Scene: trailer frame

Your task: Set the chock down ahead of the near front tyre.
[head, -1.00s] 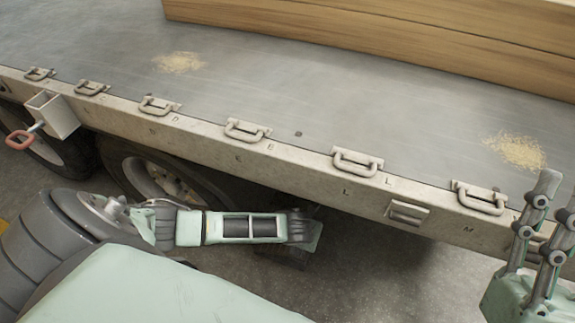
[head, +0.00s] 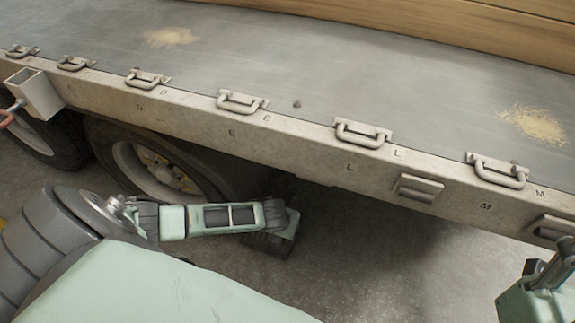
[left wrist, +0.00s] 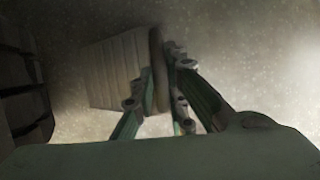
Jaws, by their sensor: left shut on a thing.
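The chock (left wrist: 115,72) is a grey ribbed wedge with an upright end plate in the left wrist view. My left gripper (left wrist: 162,88) is shut on that plate. In the head view my left gripper (head: 287,222) is low beside the trailer, and the dark chock (head: 266,244) shows partly under it, right of the nearer wheel's tyre (head: 100,148). Tyre tread (left wrist: 22,95) shows at the left of the wrist view, with a gap to the chock. Whether the chock touches the floor is unclear. My right gripper (head: 562,262) is cut off at the right edge.
A second wheel (head: 50,140) stands further left, near a bracket with a red handle (head: 8,117). Timber (head: 500,30) lies on the deck. Floor (head: 390,270) to the right is clear.

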